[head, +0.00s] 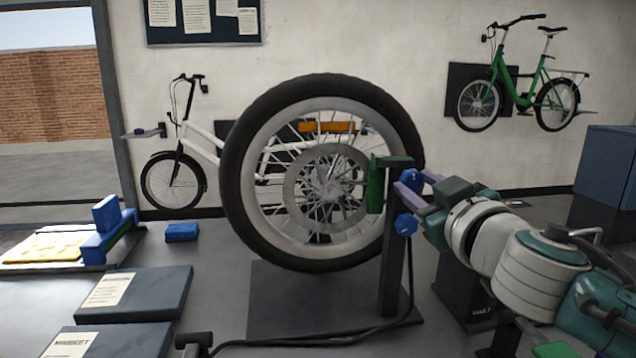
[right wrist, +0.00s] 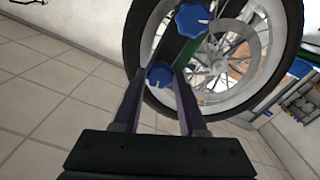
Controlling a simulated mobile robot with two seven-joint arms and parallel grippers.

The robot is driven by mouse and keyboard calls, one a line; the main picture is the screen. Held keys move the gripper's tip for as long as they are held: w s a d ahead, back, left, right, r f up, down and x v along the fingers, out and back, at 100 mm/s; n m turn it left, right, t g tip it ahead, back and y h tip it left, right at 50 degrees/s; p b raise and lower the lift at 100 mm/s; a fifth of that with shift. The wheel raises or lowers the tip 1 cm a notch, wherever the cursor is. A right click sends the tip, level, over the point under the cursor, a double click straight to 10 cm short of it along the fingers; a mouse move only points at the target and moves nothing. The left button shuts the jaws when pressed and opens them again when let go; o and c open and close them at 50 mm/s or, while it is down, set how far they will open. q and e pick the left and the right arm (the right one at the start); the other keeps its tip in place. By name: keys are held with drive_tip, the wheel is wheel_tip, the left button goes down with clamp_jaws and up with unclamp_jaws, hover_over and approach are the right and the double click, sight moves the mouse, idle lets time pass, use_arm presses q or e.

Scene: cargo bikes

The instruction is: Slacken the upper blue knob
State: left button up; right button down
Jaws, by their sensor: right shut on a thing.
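The upper blue knob (head: 413,178) sits on a green clamp (head: 376,188) at the top of a dark post, beside the wheel. My right gripper (head: 409,189) reaches in from the right, with its purple fingers at this knob. The lower blue knob (head: 406,225) is just below and outside the fingers. In the right wrist view, the fingers close around one blue knob (right wrist: 160,75), while another blue knob (right wrist: 192,20) is apart from them towards the top. My left gripper is not in view.
A large spoked wheel (head: 258,232) with a black tyre stands beside the post. A black cable (head: 300,341) lies along the floor. Dark boxes (head: 135,294) and a small blue block (head: 182,232) are at left. A green bike (head: 515,85) hangs on the wall.

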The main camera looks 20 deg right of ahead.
drive_tip(key=n, duration=1.6)
drive_tip(key=shift+n+p, duration=0.55)
drive_tip(key=shift+n, duration=1.85)
drive_tip(key=shift+c, duration=2.3)
unclamp_jaws()
